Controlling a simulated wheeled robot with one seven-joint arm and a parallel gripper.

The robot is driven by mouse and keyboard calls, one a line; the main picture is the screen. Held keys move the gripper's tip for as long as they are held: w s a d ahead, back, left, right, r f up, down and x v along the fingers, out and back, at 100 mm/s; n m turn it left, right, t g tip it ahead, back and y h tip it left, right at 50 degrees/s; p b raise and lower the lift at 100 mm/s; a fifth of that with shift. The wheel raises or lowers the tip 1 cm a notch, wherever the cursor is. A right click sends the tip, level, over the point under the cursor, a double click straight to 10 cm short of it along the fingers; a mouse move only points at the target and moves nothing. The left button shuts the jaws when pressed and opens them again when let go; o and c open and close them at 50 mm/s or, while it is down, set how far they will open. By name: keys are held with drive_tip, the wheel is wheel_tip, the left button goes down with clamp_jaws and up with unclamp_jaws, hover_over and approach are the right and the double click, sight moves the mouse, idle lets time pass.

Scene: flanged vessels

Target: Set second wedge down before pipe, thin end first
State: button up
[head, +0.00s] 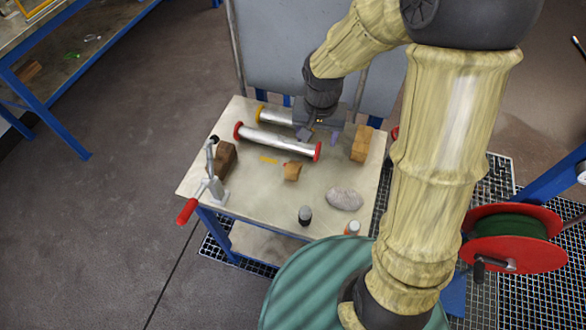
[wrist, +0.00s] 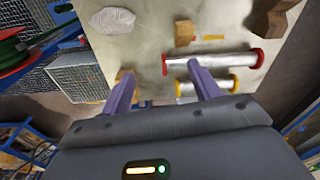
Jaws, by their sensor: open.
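A metal pipe with red end flanges (head: 276,141) lies across the table; it also shows in the wrist view (wrist: 215,62). A small tan wooden wedge (head: 292,171) rests in front of it, near its right end; the wrist view shows it too (wrist: 184,33). I cannot tell which way its thin end points. A larger tan wooden piece (head: 361,143) stands right of the pipe, partly behind a finger in the wrist view (wrist: 125,75). My gripper (head: 319,137) is open and empty, its fingers spread above the pipes' right ends.
A second pipe with yellow flanges (head: 277,117) lies behind the red-flanged one. A yellow strip (head: 268,160) marks the tabletop. A dark brown block (head: 225,156) and red-handled clamp (head: 212,184) are at left.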

drive_tip(key=m, duration=0.2)
hover_over(293, 166)
wheel_tip(293, 166, down, 2)
drive_tip(key=shift+w+a+f+g, duration=0.1)
drive_tip(key=shift+w+a+g, duration=0.1)
drive_tip(key=shift+g, duration=0.2)
wheel_tip(293, 166, down, 12)
drive_tip(key=shift+f+p, duration=0.15)
drive_tip(key=shift+p, duration=0.3)
drive_tip(key=shift+d, duration=0.1)
drive_tip(key=shift+s+f+p, duration=0.15)
drive_tip(key=shift+f+p, duration=0.4)
drive_tip(key=shift+f, duration=2.05)
